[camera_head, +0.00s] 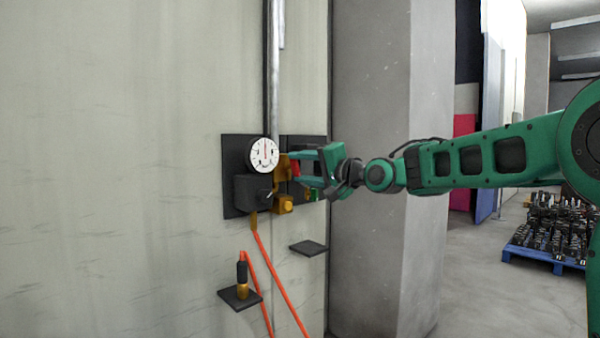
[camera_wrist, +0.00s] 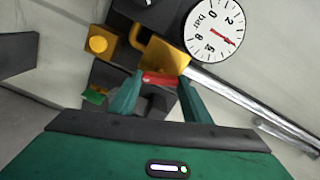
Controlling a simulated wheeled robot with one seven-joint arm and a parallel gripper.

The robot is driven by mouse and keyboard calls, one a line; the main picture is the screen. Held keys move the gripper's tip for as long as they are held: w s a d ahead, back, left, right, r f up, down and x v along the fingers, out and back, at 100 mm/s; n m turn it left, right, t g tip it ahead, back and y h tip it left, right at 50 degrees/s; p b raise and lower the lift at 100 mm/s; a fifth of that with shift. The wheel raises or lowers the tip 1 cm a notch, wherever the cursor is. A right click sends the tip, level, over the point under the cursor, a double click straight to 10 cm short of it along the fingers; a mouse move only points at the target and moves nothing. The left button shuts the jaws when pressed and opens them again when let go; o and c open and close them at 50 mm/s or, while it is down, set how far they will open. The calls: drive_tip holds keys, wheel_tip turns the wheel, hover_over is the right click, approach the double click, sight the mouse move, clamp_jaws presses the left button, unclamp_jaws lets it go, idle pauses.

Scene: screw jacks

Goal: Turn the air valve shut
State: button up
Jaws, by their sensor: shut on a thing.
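The air valve is a brass body (camera_head: 283,166) with a red handle (camera_head: 294,168), mounted on a dark wall panel beside a round white gauge (camera_head: 264,154). In the wrist view the red handle (camera_wrist: 160,79) lies crosswise against the brass body (camera_wrist: 165,54), with the gauge (camera_wrist: 213,33) at upper right. My green gripper (camera_head: 302,167) reaches in from the right. Its two fingers (camera_wrist: 158,93) are shut on the red handle, one at each side. The fingers hide part of the handle in the head view.
A metal pipe (camera_head: 275,70) runs up the wall. An orange hose (camera_head: 279,283) hangs below the panel. A small shelf (camera_head: 239,299) holds a black-and-brass fitting (camera_head: 242,278), and another shelf (camera_head: 308,248) is empty. A grey pillar (camera_head: 375,240) stands right of the panel.

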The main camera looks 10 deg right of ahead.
drive_tip(key=shift+w+d+f+m, duration=0.1)
drive_tip(key=shift+d+m, duration=0.1)
drive_tip(key=shift+m, duration=0.75)
drive_tip(key=shift+w+d+f+m, duration=0.1)
drive_tip(key=shift+d+m, duration=0.05)
drive_tip(key=shift+m, duration=0.8)
drive_tip(key=o, duration=1)
drive_tip(key=shift+o, duration=0.2)
drive_tip(key=shift+s+a, duration=0.1)
drive_tip(key=shift+a, duration=0.05)
drive_tip(key=v, duration=1)
drive_tip(key=shift+s+d, duration=0.25)
